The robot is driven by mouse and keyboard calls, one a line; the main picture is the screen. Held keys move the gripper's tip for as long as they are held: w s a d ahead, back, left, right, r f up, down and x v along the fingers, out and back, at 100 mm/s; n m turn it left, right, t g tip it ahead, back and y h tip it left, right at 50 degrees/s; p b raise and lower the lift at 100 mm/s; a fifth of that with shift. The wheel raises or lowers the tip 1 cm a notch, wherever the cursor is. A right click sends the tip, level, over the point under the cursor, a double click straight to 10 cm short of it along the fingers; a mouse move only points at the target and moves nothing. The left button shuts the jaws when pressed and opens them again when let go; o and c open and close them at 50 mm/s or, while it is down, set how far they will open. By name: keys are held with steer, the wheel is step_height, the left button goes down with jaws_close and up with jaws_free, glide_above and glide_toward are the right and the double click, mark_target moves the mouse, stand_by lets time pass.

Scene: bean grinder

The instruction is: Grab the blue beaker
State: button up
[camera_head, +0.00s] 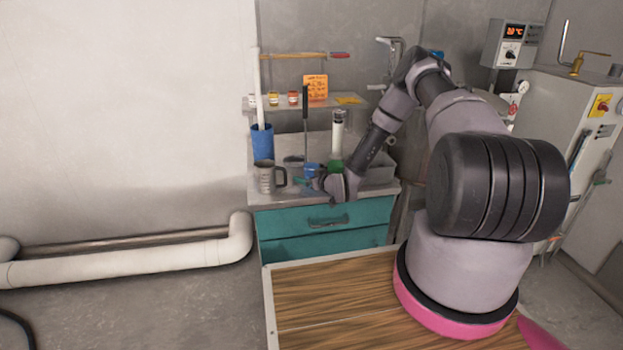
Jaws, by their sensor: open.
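A tall blue beaker (262,142) stands upright at the left back of the counter, with a long white rod rising from it. A smaller blue container (311,169) stands near the middle of the counter, partly hidden by my gripper. I cannot tell which of the two the task means. My gripper (307,182) is low over the counter, just in front of the smaller blue container and right of the metal jug. It looks small and dark here, with its jaws open. I cannot tell whether it touches anything.
A grey metal jug (268,179) with a dark handle stands left of my gripper. A clear cylinder with a green base (336,165) stands behind my wrist. A grey basin (378,172) is at the right. Teal drawers (320,218) are below the counter. A shelf (330,103) hangs above.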

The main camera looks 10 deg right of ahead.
steer(key=c, duration=1.3)
steer(key=shift+o, duration=0.2)
steer(key=shift+r, duration=0.15)
